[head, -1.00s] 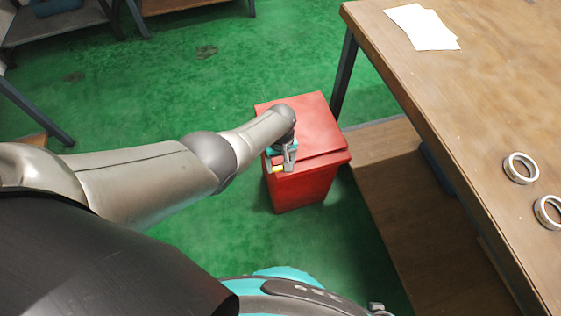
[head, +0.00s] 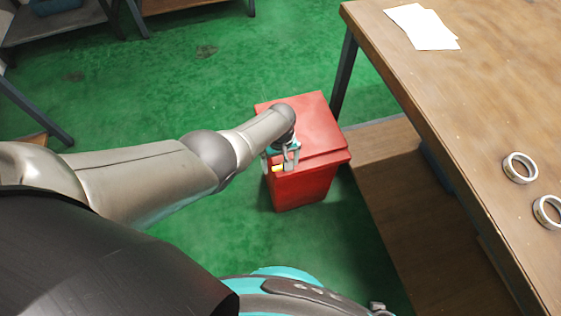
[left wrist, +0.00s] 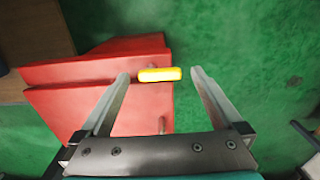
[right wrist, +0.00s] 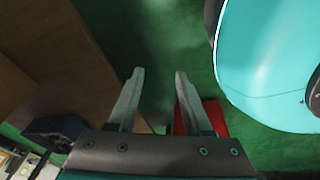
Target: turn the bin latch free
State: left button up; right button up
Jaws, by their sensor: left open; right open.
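The red bin (head: 308,185) stands on the green floor with its lid down. The bin latch (head: 278,168), a small yellow bar, is on its front by the lid edge. My left gripper (head: 280,161) is at the latch, open. In the left wrist view the latch (left wrist: 160,74) lies crosswise between the two open fingertips, with a gap visible on each side, wider on the right. My right gripper (right wrist: 160,72) is open and empty in the right wrist view, away from the latch. A piece of the red bin (right wrist: 211,117) shows behind its right finger.
A wooden table (head: 440,110) stands right of the bin, with a lower shelf (head: 400,200) beside the bin. Two metal rings (head: 520,168) and white paper (head: 422,27) lie on the table. Green floor (head: 170,100) is clear left of the bin.

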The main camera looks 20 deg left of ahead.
pick_arm(q)
notch_tip(320, 180, up, 3)
jog(key=shift+f+p, duration=0.1)
jog(key=shift+p, duration=1.1)
notch_tip(320, 180, up, 5)
jog(key=p, duration=0.5)
notch_tip(320, 180, up, 6)
jog(key=p, duration=0.6)
send_over(280, 166)
jog(key=shift+r+p, duration=0.6)
jog(key=shift+p, duration=0.1)
pick_arm(e)
jog(key=s+a+r, duration=0.1)
jog(key=s+r, duration=0.3)
jog(key=r, duration=0.2)
jog(key=s+a+r+g, duration=0.1)
jog(key=s+a+r, duration=0.1)
jog(key=s+r, duration=0.2)
jog(key=shift+s+a+r, duration=0.25)
jog(key=shift+a+r, duration=0.05)
jog(key=shift+r, duration=1.3)
